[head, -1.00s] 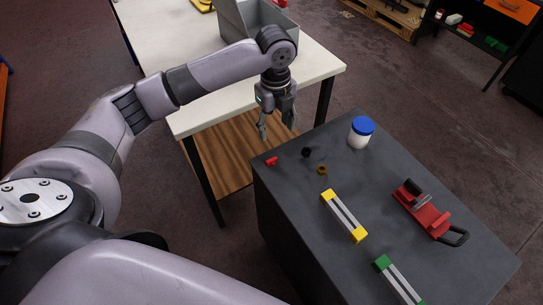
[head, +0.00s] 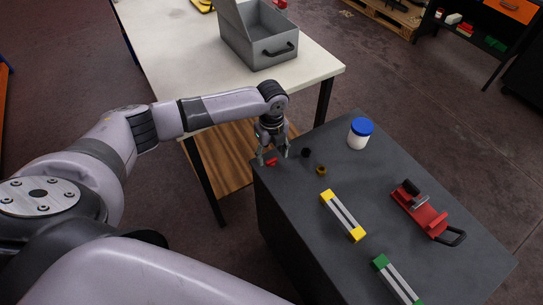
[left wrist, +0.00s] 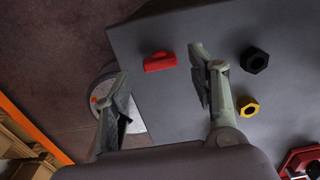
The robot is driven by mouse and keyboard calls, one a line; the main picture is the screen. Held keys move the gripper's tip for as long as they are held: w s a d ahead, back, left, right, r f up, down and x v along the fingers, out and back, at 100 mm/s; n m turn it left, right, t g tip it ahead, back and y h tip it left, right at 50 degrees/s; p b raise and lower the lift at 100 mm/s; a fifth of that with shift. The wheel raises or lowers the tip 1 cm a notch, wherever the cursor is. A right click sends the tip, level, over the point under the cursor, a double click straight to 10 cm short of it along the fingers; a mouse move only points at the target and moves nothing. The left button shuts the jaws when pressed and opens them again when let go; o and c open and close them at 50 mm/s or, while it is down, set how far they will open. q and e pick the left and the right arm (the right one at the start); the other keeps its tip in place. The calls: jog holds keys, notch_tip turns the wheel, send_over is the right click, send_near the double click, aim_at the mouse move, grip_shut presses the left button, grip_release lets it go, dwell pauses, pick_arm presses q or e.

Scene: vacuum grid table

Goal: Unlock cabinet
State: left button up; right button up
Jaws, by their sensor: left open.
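A small red piece (head: 271,162), perhaps a key, lies near the far left corner of the dark grey cabinet top (head: 295,205). My left gripper (head: 273,156) points down over that corner, open and empty, with its fingertips close around the red piece. In the left wrist view the red piece (left wrist: 160,62) lies just beyond the gap between the fingers of the left gripper (left wrist: 160,74). I cannot tell how high the fingertips are above the top. No lock or keyhole shows. My right gripper is not in view.
A black nut (head: 306,153) and a brass nut (head: 321,170) lie right of the gripper. A blue-lidded jar (head: 360,134), a yellow-ended bar (head: 343,216), a green-ended bar (head: 398,282) and a red vise-like tool (head: 420,212) are farther off. A grey toolbox (head: 258,42) stands on the white table (head: 180,60).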

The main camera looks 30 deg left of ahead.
aim_at(271, 162)
pick_arm(q)
jog(key=shift+f, duration=1.2)
jog(key=shift+c, duration=0.4)
jog(key=c, duration=1.1)
